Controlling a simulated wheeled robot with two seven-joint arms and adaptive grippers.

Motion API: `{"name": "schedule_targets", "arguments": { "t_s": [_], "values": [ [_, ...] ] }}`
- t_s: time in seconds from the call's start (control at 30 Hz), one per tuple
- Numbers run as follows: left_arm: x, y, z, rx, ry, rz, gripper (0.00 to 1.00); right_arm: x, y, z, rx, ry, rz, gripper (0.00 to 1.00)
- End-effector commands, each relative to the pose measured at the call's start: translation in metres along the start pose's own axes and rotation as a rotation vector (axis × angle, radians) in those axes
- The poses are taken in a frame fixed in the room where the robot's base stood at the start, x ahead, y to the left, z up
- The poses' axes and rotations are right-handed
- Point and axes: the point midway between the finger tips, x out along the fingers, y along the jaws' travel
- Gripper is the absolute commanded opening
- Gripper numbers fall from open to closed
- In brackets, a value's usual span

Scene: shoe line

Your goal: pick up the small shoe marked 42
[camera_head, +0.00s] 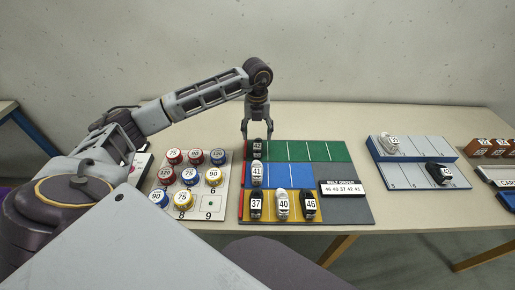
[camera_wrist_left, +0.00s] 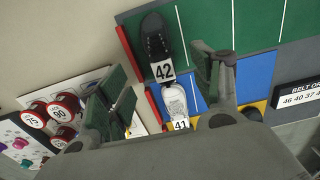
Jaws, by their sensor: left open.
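The small shoe marked 42 (camera_head: 257,149) is black and stands on the green lane at its left end. In the left wrist view the shoe (camera_wrist_left: 155,40) shows from above with its white 42 tag (camera_wrist_left: 163,71) facing the near side. My left gripper (camera_head: 257,128) points down, just above or at the shoe; the exact height is hard to judge. In the left wrist view its open fingers (camera_wrist_left: 168,78) stand to either side of the 42 tag and of a white shoe marked 41. Nothing is held. My right gripper is not in view.
The white shoe 41 (camera_head: 257,174) stands on the blue lane close in front. Shoes 37 (camera_head: 256,205), 40 (camera_head: 283,205) and 46 (camera_head: 308,206) are on the yellow lane. Numbered cans stand on a white board (camera_head: 213,200) at left. The green lane (camera_head: 315,151) is clear to the right.

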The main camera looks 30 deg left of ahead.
Motion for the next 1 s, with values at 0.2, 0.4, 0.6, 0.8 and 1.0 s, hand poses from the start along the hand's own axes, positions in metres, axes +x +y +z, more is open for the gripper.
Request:
{"name": "schedule_targets", "arguments": {
  "t_s": [0.2, 0.4, 0.6, 0.8, 1.0],
  "values": [
    [0.017, 0.000, 0.000, 0.000, 0.001, 0.000, 0.65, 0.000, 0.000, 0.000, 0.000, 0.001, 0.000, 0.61],
    [0.019, 0.000, 0.000, 0.001, 0.000, -0.001, 0.65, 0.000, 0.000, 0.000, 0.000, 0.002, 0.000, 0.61],
    [0.019, 0.000, 0.000, 0.001, 0.000, -0.001, 0.65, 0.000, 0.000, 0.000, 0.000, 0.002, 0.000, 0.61],
    [0.031, 0.000, 0.001, 0.001, 0.001, 0.001, 0.65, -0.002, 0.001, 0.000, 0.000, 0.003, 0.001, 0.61],
    [0.054, -0.001, 0.002, 0.000, 0.001, 0.001, 0.65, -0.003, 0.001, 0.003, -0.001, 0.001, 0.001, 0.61]
  ]
}}
